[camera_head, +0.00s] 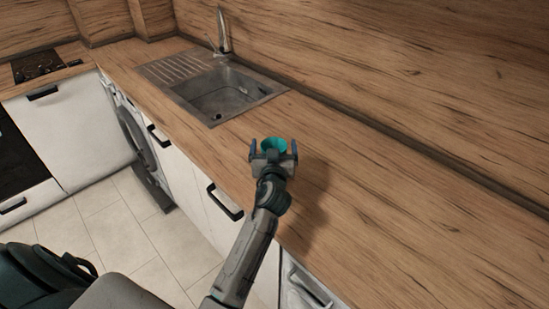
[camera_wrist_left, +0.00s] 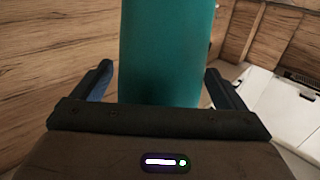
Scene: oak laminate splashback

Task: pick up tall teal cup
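The tall teal cup (camera_head: 274,144) stands on the wooden counter in front of the sink, partly hidden by my left gripper (camera_head: 273,149) in the head view. In the left wrist view the cup (camera_wrist_left: 165,50) fills the upper middle as a smooth teal wall, its top out of frame. The left gripper's two fingers lie one on each side of the cup, spread apart, with small gaps between them and its sides. The gripper is open around the cup. My right gripper is not in view.
A metal sink (camera_head: 222,93) with a tap (camera_head: 223,32) lies behind the cup. The wooden counter (camera_head: 400,200) is bare to the right. A wooden splashback (camera_head: 420,60) runs along the back. White cabinets with dark handles (camera_head: 225,203) are below the front edge.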

